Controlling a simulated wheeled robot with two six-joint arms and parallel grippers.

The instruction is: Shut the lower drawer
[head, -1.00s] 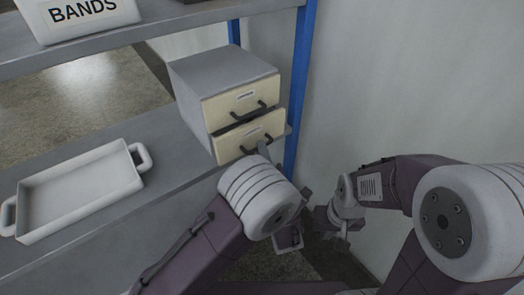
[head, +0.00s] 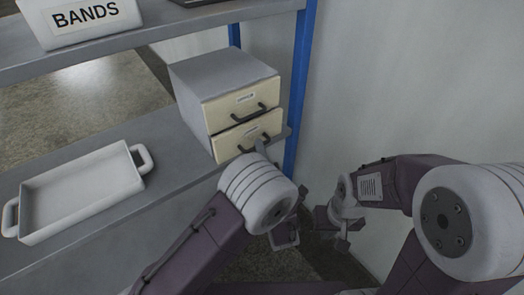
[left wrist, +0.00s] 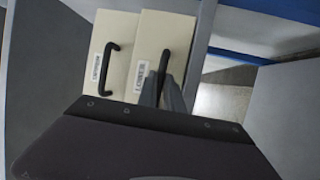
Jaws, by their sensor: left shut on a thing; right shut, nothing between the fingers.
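The grey cabinet (head: 215,72) with two cream drawers stands on the grey shelf. The upper drawer (head: 225,107) is closed. The lower drawer (head: 228,146) sits about flush below it; I cannot tell whether a small gap is left. In the left wrist view the lower drawer (left wrist: 176,35) is the right-hand front, with a dark bar handle (left wrist: 163,62). My left gripper (head: 261,146) is shut on this handle, and its fingers also show in the left wrist view (left wrist: 163,92). My right gripper (head: 338,230) is shut and empty, low by the wall.
A white tray with handles (head: 75,186) lies on the same shelf to the left. A blue post (head: 300,85) stands right of the cabinet. A white bin labelled BANDS (head: 85,20) is on the upper shelf. The pale wall is at the right.

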